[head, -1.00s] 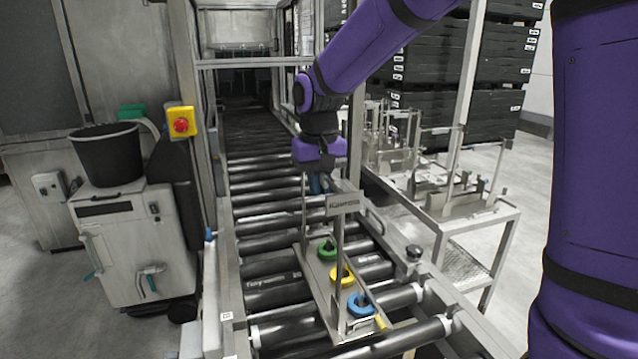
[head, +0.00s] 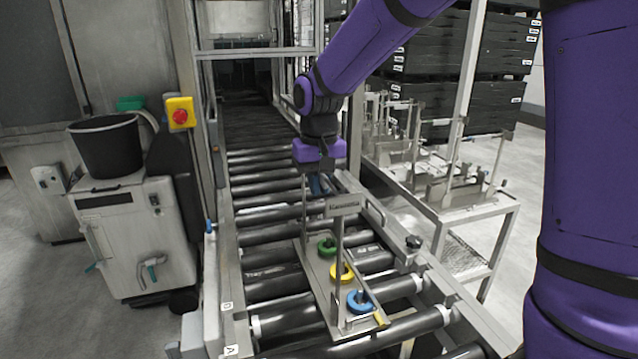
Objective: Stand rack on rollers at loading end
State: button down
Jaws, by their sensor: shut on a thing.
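The rack (head: 318,272) is a narrow metal tray with upright posts and a top plate. It carries a green ring (head: 327,246), a yellow ring (head: 342,272) and a blue ring (head: 360,300). It is upright over the black rollers (head: 275,290) at the near end of the conveyor. Whether its base touches the rollers I cannot tell. My gripper (head: 318,184) points down at the rack's far upper end and is shut on the rack. The fingertips are partly hidden behind the rack's top plate.
Metal side rails (head: 380,220) flank the rollers. A steel table (head: 470,210) with several similar racks stands to the right. A grey cabinet (head: 135,240) with a black bucket (head: 105,147) and a yellow box with a red button (head: 180,113) are at left. Rollers beyond the rack are clear.

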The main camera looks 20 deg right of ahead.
jog(key=shift+f, duration=0.25)
dwell(0.4)
jog(key=c, duration=1.1)
grip_release()
jog(key=shift+f, duration=0.1)
jog(key=shift+c, duration=0.2)
notch_tip(320, 180, up, 11)
jog(key=shift+f, duration=0.1)
jog(key=shift+s+d+r, duration=0.2)
jog(key=shift+s, duration=0.05)
jog(key=s+d+t, duration=0.2)
jog(key=s+d, duration=0.3)
jog(key=s, duration=0.7)
jog(key=s+d+t, duration=0.3)
jog(key=s+d, duration=0.2)
jog(key=s, duration=0.8)
jog(key=shift+d+f, duration=0.2)
jog(key=shift+d, duration=0.05)
